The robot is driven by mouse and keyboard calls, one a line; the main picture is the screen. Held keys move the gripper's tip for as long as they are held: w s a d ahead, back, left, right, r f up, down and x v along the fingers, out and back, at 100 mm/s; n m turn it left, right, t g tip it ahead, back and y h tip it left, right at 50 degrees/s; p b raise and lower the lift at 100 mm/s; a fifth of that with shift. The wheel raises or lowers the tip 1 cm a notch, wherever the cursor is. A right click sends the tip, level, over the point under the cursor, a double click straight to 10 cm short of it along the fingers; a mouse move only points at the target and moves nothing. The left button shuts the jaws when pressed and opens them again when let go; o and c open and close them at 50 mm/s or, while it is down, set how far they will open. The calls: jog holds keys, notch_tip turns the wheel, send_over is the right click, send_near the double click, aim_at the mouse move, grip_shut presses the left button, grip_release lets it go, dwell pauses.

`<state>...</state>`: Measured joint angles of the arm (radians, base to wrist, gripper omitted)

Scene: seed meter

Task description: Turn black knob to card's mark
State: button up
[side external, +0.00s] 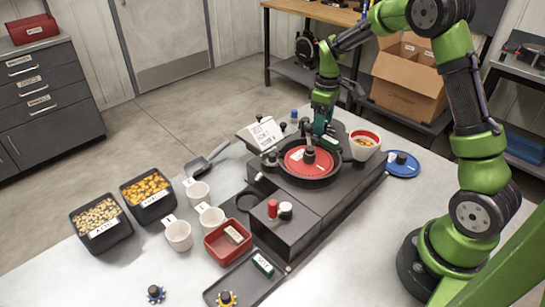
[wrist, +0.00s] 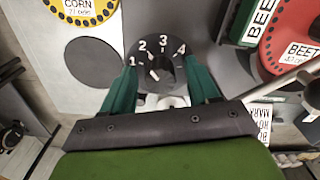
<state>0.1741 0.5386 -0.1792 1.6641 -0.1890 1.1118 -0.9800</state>
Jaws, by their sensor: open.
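The black knob (wrist: 159,71) sits on a dark dial with white numbers 1 to 4 in the wrist view. Its white pointer line seems to lie near 2, but the exact angle is hard to tell. My gripper (wrist: 161,68) is open, one teal finger on each side of the knob; I cannot tell whether they touch it. In the side view my gripper (side external: 321,126) is low behind the red plate, and the knob is hidden there. The white card (side external: 266,133) stands tilted left of the gripper; its small print is not clearly readable. Part of a printed card (wrist: 262,121) shows in the wrist view.
The red beet plate (side external: 296,163) lies in the black meter (side external: 300,222). A white bowl with a red rim (side external: 378,135) and a blue disc (side external: 417,165) are to the right. A yellow corn disc (wrist: 88,20) lies near the dial. Mugs, seed bins and a red tray (side external: 218,252) are at left.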

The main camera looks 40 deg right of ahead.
jog(key=shift+c, duration=0.2)
jog(key=c, duration=1)
jog(key=m, duration=0.4)
jog(key=shift+a, duration=0.1)
jog(key=m, duration=0.3)
jog(key=shift+m, duration=0.3)
jog(key=m, duration=0.4)
jog(key=shift+a+m, duration=0.1)
jog(key=shift+m, duration=1.9)
